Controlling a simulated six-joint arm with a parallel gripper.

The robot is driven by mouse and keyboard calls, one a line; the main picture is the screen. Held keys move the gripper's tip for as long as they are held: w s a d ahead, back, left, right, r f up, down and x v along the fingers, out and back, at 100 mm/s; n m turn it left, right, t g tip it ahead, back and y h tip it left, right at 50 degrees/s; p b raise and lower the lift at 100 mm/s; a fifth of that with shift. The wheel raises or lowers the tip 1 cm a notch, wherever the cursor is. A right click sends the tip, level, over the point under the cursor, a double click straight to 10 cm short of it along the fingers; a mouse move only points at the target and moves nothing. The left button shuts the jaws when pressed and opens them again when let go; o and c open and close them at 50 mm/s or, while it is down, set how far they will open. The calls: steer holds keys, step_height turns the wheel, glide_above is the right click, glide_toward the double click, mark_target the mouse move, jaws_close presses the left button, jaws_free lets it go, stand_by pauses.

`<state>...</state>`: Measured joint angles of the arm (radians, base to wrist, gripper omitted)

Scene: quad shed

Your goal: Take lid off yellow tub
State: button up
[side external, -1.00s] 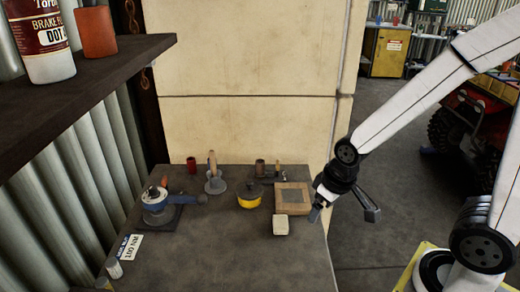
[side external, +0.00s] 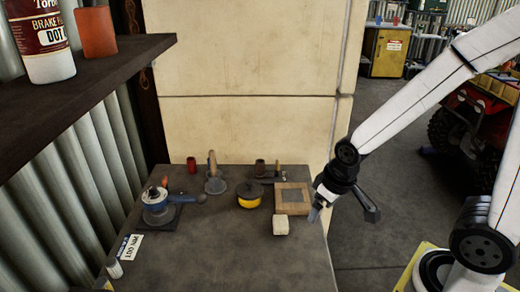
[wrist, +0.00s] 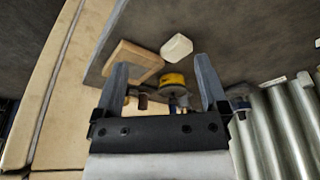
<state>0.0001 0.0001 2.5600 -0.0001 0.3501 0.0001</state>
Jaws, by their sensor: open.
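The yellow tub (side external: 250,203) stands upright on the bench with its dark lid (side external: 249,190) on top. The lid has a small knob. In the wrist view the yellow tub (wrist: 172,79) shows beyond and between my fingers, with its lid partly hidden. My gripper (side external: 314,215) is open and empty above the bench's right edge, well to the right of the tub and apart from it. In the wrist view the two fingers of my gripper (wrist: 162,65) are spread wide.
A wooden frame (side external: 279,200) and a pale block (side external: 281,225) lie between the tub and my gripper. A tool with a wooden handle (side external: 215,180), a red cylinder (side external: 191,165) and a blue device (side external: 156,208) stand left of the tub. The front of the bench (side external: 225,255) is clear.

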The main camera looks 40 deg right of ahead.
steer(key=shift+c, duration=1.3)
steer(key=shift+w, duration=0.1)
steer(key=r+n+g+y, duration=0.1)
steer(key=r+n+g, duration=0.15)
steer(key=n, duration=2.05)
glide_above(251, 181)
steer(key=shift+w+d+f+g, duration=0.2)
steer(key=shift+w+f+g, duration=0.1)
steer(key=shift+f+g, duration=0.1)
